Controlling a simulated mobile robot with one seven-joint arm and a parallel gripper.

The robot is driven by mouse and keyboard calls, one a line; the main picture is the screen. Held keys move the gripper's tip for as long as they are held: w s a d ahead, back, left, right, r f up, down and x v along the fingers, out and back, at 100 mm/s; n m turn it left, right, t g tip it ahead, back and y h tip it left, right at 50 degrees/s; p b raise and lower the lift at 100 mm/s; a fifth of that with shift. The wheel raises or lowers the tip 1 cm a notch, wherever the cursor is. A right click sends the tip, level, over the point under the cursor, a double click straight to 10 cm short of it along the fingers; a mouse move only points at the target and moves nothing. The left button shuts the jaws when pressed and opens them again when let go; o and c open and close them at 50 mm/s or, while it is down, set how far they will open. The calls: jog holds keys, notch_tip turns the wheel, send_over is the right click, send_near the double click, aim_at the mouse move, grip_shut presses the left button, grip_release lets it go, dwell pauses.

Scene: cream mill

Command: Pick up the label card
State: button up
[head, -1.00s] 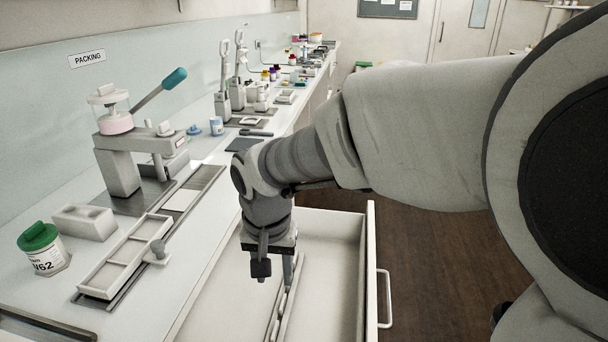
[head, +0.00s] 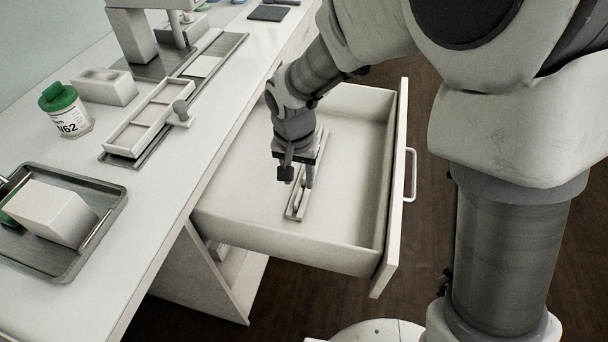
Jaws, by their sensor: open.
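I cannot make out a label card for certain. A flat pale card-like piece (head: 203,66) lies on the dark rail on the bench, by the press; I cannot tell whether it is the label card. My gripper (head: 298,176) is inside the open drawer (head: 250,205), pointing down over a long narrow pale holder (head: 297,209) on the drawer floor. Its jaws are apart, and I see nothing held between them. My gripper and wrist hide part of the holder, and I cannot tell whether they touch it.
The drawer's front panel (head: 396,200) and handle stand to the right of my gripper. The drawer floor around the holder looks clear.

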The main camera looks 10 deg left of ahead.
aim_at(298, 196)
notch_tip(298, 196, down, 6)
jog(key=shift+a+b, duration=0.1)
jog(key=shift+b, duration=0.95)
grip_shut()
